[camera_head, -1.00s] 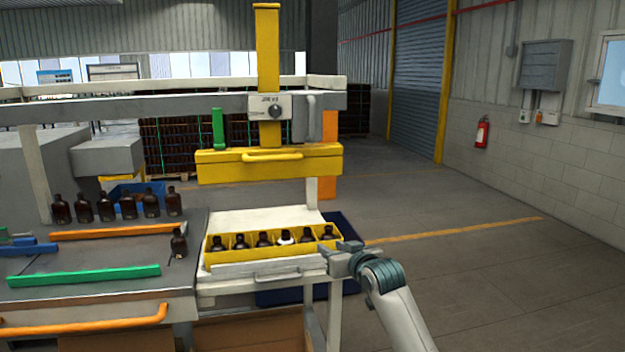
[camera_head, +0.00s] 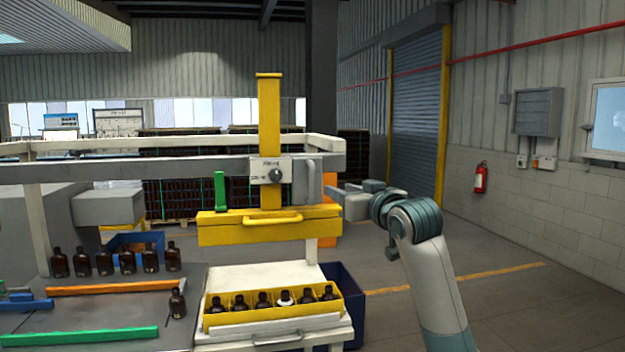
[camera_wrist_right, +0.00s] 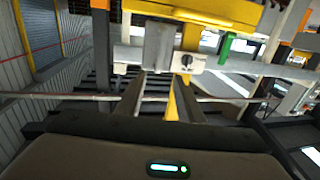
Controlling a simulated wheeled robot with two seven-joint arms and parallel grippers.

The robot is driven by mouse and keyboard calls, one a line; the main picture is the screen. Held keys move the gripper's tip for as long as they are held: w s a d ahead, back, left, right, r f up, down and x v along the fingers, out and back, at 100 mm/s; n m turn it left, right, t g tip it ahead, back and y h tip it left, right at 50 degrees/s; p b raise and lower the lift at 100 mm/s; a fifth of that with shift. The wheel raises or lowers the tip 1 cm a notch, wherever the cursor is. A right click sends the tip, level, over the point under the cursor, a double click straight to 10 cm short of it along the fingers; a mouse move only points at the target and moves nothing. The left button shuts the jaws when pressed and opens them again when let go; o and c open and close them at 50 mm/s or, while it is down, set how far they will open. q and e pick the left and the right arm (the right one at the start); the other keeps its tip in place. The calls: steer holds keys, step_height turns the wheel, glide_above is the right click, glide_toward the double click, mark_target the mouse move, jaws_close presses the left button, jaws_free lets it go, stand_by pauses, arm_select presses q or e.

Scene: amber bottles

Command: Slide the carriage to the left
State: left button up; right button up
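The carriage (camera_head: 268,120) is a yellow upright post on a grey rail (camera_head: 120,168), with a yellow crossbar (camera_head: 220,229) and handle below. It sits near the rail's right end. A white plate with a dark knob (camera_head: 275,175) and a grey block (camera_head: 307,179) are on its front; the block also shows in the wrist view (camera_wrist_right: 158,45). My right gripper (camera_head: 335,194) is just right of the grey block, at about its height. Its fingers (camera_wrist_right: 157,98) are apart with nothing held between them. I cannot tell whether it touches the block. My left gripper is out of view.
A yellow tray (camera_head: 240,316) of amber bottles sits below the crossbar. More bottles (camera_head: 128,260) stand on the table at left. The floor at right is clear.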

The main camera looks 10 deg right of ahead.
mark_target(314, 178)
steer(key=w+a+p, duration=0.1)
steer(key=w+p, duration=0.1)
steer(key=w, duration=0.3)
steer(key=w+a+p, duration=0.1)
steer(key=w+p, duration=0.2)
steer(key=w, duration=0.2)
steer(key=w+a+p, duration=0.1)
steer(key=w+p, duration=0.2)
steer(key=w, duration=0.2)
steer(key=shift+w+r, duration=0.1)
steer(key=shift+w, duration=0.25)
steer(key=shift+w+a+p, duration=0.1)
steer(key=shift+w+p, duration=0.2)
steer(key=shift+w, duration=0.35)
jaws_close()
